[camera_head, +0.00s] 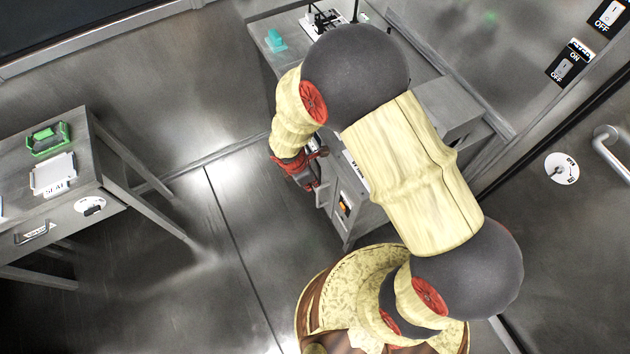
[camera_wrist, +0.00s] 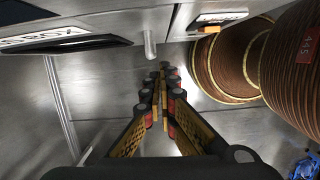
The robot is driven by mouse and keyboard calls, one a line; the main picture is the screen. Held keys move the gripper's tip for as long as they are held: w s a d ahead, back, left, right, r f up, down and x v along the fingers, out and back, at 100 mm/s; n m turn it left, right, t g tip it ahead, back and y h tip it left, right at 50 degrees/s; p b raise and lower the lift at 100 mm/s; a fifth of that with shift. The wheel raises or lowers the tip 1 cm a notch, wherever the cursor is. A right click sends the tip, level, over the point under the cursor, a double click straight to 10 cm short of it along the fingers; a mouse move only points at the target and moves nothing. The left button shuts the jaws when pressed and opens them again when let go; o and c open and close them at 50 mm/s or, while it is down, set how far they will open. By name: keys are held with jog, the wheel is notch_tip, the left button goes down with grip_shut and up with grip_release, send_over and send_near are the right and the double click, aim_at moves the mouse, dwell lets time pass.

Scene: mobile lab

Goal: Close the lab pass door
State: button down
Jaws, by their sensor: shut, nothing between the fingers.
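In the head view, a grey metal door (camera_head: 545,215) with a pale bar handle (camera_head: 612,150) and a round white sign stands at the right. My arm hides part of its left edge, and I cannot tell whether it is closed or ajar. I cannot tell for sure that it is the pass door. My gripper (camera_head: 303,178) points down beside the front of a grey cabinet (camera_head: 462,100). In the wrist view my gripper (camera_wrist: 163,78) is shut and empty, with its fingertips near a short pale peg (camera_wrist: 150,46) at the cabinet; contact cannot be told.
A grey table (camera_head: 95,180) at the left bears a green-framed item (camera_head: 48,138) and a white tray (camera_head: 54,175). The cabinet top bears a teal item (camera_head: 275,40). An orange latch (camera_wrist: 209,29) sits on the cabinet front. Floor between table and cabinet is clear.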

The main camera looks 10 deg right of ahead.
jog(key=a+p+v, duration=0.1)
jog(key=p+v, duration=0.2)
jog(key=v, duration=0.7)
jog(key=shift+s+p, duration=0.25)
jog(key=shift+p, duration=0.1)
